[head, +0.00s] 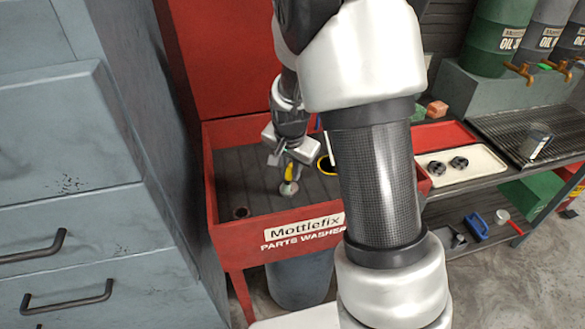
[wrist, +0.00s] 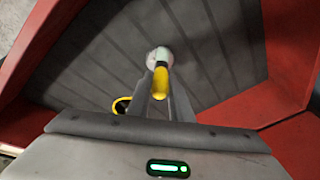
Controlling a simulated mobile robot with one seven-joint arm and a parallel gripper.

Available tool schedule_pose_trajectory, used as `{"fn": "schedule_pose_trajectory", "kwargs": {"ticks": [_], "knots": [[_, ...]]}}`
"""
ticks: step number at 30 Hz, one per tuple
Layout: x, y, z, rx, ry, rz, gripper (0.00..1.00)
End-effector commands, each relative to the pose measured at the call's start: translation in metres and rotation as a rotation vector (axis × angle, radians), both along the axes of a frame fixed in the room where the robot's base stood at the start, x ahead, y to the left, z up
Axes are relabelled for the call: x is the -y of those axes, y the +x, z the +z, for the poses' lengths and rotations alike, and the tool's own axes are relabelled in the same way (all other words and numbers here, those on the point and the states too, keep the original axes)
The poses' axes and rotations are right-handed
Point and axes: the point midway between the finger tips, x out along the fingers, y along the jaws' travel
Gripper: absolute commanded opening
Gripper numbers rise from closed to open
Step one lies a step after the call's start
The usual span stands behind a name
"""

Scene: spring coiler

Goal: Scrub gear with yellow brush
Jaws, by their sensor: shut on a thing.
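My gripper (head: 289,165) is over the basin of the red parts washer (head: 235,245). It is shut on the yellow brush (head: 289,173), which points down toward the basin floor. In the wrist view the brush's yellow end (wrist: 160,84) faces the camera between the fingers (wrist: 160,95), with a pale round end beyond it. I cannot tell whether that end touches the floor. Two dark gears (head: 437,169) (head: 459,163) lie on a cream tray (head: 485,167) to the right of the washer. No gear shows clearly under the brush.
A yellow-rimmed dark round item (head: 325,165) stands in the basin beside my gripper; it also shows in the wrist view (wrist: 121,105). A dark round spot (head: 240,212) is at the basin's front left. Grey drawers (head: 60,220) stand close on the left.

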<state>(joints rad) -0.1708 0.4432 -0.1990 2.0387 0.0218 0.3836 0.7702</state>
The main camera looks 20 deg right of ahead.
Motion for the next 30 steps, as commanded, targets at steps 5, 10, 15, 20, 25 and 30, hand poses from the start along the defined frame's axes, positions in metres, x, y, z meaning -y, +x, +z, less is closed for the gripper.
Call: {"fn": "schedule_pose_trajectory", "kwargs": {"ticks": [5,10,15,20,25,30], "knots": [[0.011,0.000,0.000,-0.001,0.000,-0.002,0.00],[0.016,0.000,0.001,0.001,0.000,-0.002,0.00],[0.024,0.000,0.000,0.002,-0.001,-0.003,0.00],[0.030,0.000,-0.001,0.002,0.001,-0.002,0.00],[0.023,0.000,-0.001,0.000,0.000,0.001,0.00],[0.014,0.000,-0.003,-0.002,-0.001,0.002,0.00]]}}
